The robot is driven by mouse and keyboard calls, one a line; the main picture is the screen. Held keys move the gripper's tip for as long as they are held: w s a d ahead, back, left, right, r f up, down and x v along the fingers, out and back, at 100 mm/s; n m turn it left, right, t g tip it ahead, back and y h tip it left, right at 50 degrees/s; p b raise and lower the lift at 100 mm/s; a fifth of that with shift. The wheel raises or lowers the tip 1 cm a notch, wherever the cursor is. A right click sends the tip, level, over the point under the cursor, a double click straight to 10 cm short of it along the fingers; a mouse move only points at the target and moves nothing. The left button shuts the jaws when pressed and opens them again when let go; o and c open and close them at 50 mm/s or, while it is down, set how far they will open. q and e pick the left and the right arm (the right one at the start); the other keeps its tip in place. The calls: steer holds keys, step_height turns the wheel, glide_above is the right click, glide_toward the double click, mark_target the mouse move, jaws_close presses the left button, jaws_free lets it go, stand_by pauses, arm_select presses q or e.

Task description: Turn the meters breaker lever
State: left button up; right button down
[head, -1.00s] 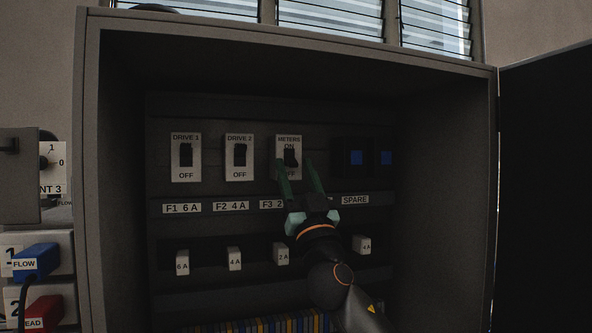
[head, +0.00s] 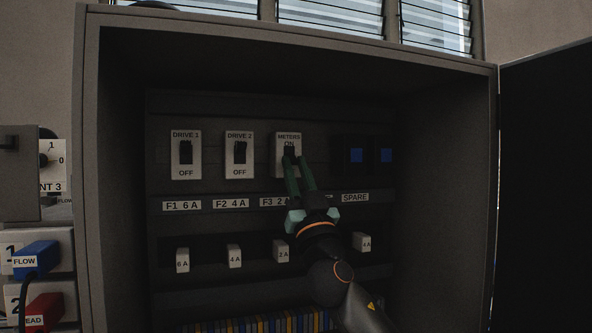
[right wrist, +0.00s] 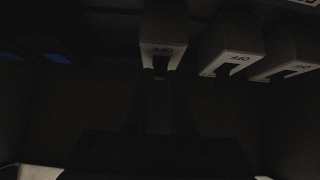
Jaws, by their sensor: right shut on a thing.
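The METERS breaker (head: 279,148) is a white block with a dark lever, in the upper row inside the grey cabinet. My left gripper is not in view.
DRIVE 1 (head: 185,136) and DRIVE 2 (head: 239,136) breakers stand to the left, with OFF showing below their levers. White fuses (head: 182,260) line the row below. The cabinet's side walls and open door (head: 545,190) bound the space.

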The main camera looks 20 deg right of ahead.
steer(key=g+p, duration=0.1)
steer(key=p, duration=0.1)
steer(key=r+g+p, duration=0.1)
steer(key=p, duration=0.2)
steer(key=shift+s+r, duration=0.25)
steer(key=shift+s+r+g+p, duration=0.1)
steer(key=shift+r+g+p, duration=0.15)
steer(key=shift+g+p, duration=0.4)
steer(key=g, duration=0.2)
steer(key=r+g, duration=0.1)
steer(key=shift+r+g, duration=0.2)
steer(key=shift+g, duration=0.15)
steer(key=shift+w+r+g, duration=0.1)
steer(key=shift+r+g, duration=0.3)
steer(key=shift+g, duration=0.65)
steer(key=shift+w+r+g, duration=0.1)
steer(key=shift+r+g, duration=0.3)
steer(key=shift+g, duration=0.65)
steer(key=c, duration=0.8)
jaws_free()
steer(key=shift+o, duration=0.2)
steer(key=shift+s, duration=0.1)
